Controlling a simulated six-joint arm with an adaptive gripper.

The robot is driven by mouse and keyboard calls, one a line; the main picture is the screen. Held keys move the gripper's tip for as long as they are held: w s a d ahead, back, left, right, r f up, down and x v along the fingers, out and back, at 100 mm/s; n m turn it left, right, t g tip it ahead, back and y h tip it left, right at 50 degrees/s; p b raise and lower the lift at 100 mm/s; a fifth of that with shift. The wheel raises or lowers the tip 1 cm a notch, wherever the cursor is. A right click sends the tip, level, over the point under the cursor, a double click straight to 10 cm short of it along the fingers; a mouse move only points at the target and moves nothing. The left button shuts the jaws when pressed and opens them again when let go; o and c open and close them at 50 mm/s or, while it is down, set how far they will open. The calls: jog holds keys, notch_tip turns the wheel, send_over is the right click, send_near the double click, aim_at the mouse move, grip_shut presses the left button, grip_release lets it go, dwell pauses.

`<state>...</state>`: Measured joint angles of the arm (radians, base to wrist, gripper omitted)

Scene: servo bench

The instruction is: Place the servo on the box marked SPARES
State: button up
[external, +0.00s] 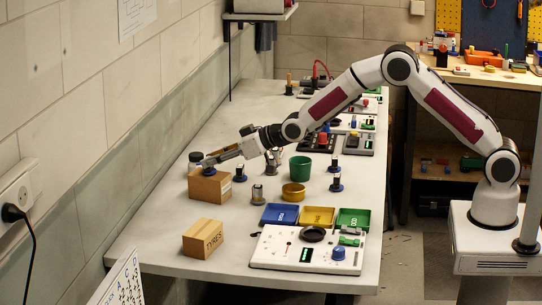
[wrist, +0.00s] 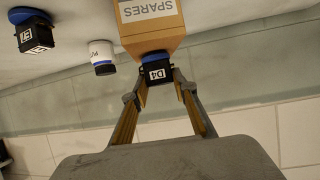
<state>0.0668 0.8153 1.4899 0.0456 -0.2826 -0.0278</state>
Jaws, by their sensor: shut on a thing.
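The box marked SPARES (external: 207,188) is a brown cardboard box on the left side of the bench. It also shows at the top of the wrist view (wrist: 152,27), its label upside down. My gripper (external: 208,163) is over the box. In the wrist view my gripper (wrist: 158,76) is shut on a black servo (wrist: 156,75) with a white D4 label and a blue disc. The servo's blue disc (external: 209,172) shows at the box's top. I cannot tell whether it touches the box or hangs just above it.
A box marked TYRES (external: 203,238) stands nearer the camera. Blue (external: 280,214), yellow (external: 317,216) and green (external: 353,218) trays lie to the right, behind a white control panel (external: 308,250). A second servo (wrist: 33,31) and a white container (wrist: 102,56) stand near the SPARES box.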

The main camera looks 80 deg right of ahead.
jog(key=shift+f, duration=0.15)
jog(key=o, duration=1.1)
jog(key=shift+r, duration=0.2)
jog(key=shift+s+r, duration=0.2)
jog(key=shift+s, duration=0.15)
jog(key=shift+v, duration=5.6)
